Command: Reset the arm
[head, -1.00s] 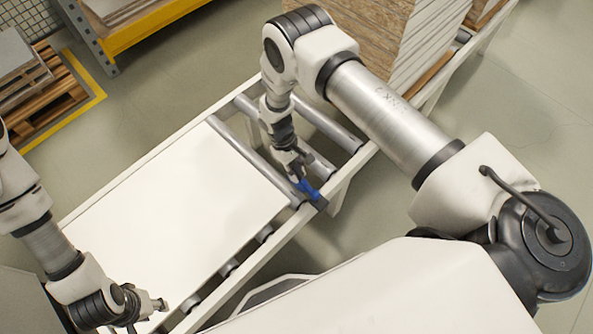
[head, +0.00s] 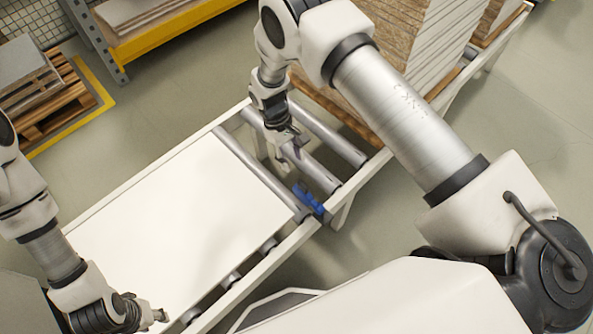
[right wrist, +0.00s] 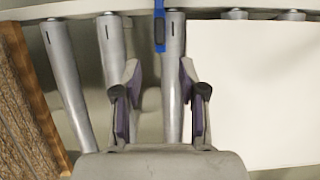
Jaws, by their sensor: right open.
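My right gripper (head: 284,150) is open and empty above the rollers of the conveyor frame. In the right wrist view its two fingers (right wrist: 160,95) stand apart with nothing between them. A blue tool-like object (head: 309,199) sits on the near rail of the conveyor, apart from the right gripper; it also shows at the top of the right wrist view (right wrist: 159,25). My left gripper (head: 160,316) is at the lower left, by the near edge of the white board (head: 180,215); its finger state is too small to tell.
The white board lies flat on the conveyor's rollers (head: 322,172). Stacked wood boards (head: 395,60) stand at the back right. A yellow-edged rack (head: 160,30) and a pallet (head: 45,100) are at the back left. Floor shows clear between them and the conveyor.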

